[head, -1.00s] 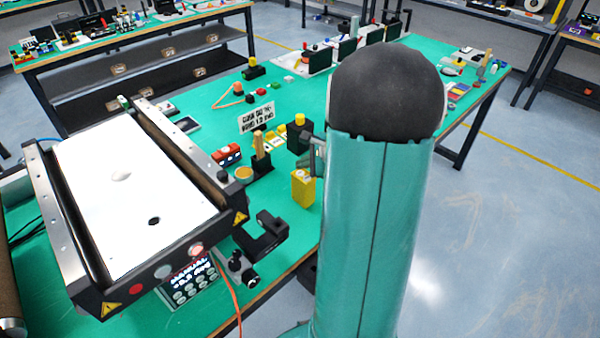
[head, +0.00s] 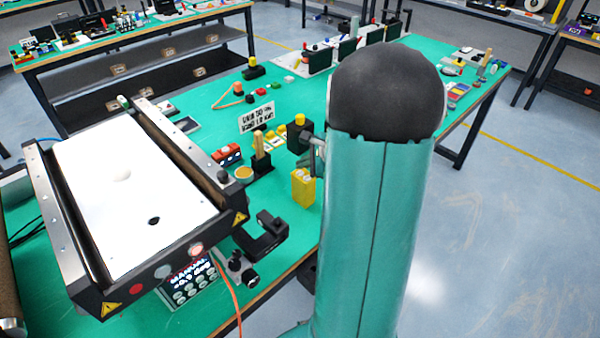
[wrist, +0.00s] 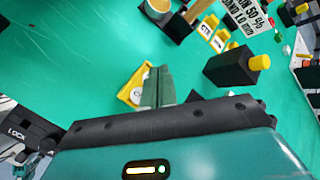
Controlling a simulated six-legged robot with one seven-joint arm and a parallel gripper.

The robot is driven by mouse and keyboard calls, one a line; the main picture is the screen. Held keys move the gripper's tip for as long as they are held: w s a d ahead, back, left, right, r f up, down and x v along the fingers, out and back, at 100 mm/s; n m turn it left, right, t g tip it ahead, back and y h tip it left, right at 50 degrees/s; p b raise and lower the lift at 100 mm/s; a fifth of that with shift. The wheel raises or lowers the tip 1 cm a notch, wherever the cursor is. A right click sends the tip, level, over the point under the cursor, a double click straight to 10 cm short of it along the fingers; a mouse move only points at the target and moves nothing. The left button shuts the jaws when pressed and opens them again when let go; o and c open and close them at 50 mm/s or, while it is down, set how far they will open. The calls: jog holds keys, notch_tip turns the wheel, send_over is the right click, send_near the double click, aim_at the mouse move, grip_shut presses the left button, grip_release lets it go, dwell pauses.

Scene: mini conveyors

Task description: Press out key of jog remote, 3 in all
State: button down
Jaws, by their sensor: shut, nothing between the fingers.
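The small yellow box that looks like the jog remote (head: 303,190) stands upright near the table's front edge. Part of it shows in the wrist view (wrist: 127,97), with pale round keys on its face; their labels are too small to read. My gripper (wrist: 157,70) is shut and empty. Its fingers overlap the remote's right side in the wrist view and hide part of it. In the head view my gripper (head: 319,158) is mostly behind my arm, just at the remote's upper right. I cannot tell whether a fingertip touches a key.
A white-topped conveyor (head: 85,180) with a control panel (head: 188,283) fills the left. A black block with a yellow button (head: 299,137) stands behind the remote. A black bracket (head: 262,238) is at the front edge. A small sign (head: 257,118) stands farther back.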

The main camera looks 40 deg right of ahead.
jog(key=shift+f, duration=0.1)
jog(key=shift+f, duration=0.35)
jog(key=shift+f, duration=0.4)
dwell(0.6)
dwell(0.3)
jog(key=shift+r, duration=0.85)
jog(key=shift+r, duration=2.5)
dwell(0.4)
